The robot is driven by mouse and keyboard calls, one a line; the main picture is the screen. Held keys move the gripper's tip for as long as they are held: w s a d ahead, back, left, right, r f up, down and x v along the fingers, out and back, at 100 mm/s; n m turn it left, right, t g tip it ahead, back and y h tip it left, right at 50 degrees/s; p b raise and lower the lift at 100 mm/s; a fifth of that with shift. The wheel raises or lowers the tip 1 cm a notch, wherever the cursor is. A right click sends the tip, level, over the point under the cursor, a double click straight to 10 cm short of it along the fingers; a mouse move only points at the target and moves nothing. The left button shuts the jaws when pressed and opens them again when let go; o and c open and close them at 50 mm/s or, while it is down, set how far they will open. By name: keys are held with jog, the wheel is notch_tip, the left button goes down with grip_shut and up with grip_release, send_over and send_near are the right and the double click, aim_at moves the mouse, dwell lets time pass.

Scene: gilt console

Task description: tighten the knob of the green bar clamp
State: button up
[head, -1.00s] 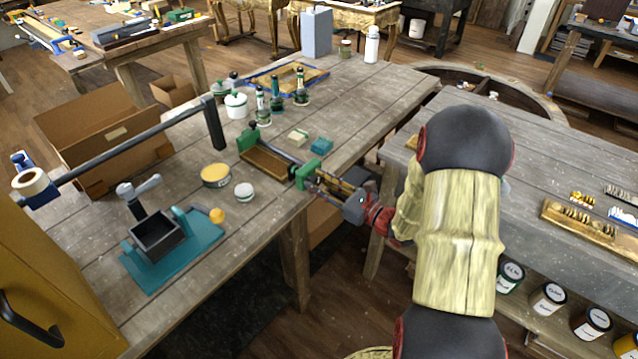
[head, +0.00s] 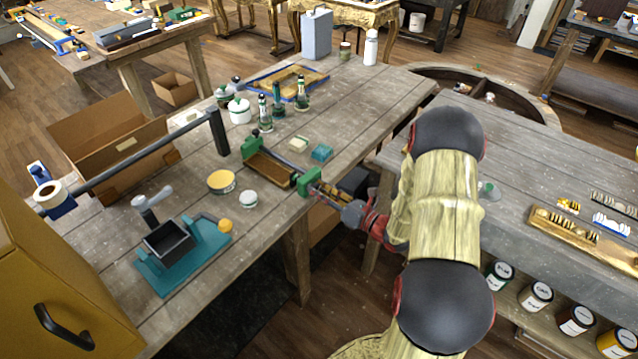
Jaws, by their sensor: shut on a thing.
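The green bar clamp (head: 309,182) lies on the near workbench, right of its middle. Its far green jaw stands at the left and its near green jaw sits close to the bench's right edge. A brown wooden piece (head: 272,168) lies between the two jaws. My gripper (head: 326,192) reaches in from the right, at the clamp's near end and about in line with its bar. It is shut on the clamp's knob, which its fingers mostly hide. My forearm covers part of the right-hand bench.
Several bottles stand farther back. A second bench (head: 520,195) lies to the right across a gap.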

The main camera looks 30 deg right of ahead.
jog(key=shift+m+p, duration=0.9)
jog(key=shift+m, duration=0.1)
jog(key=shift+f, duration=0.1)
jog(key=o, duration=1.1)
jog(key=shift+o, duration=0.5)
jog(key=v, duration=1.2)
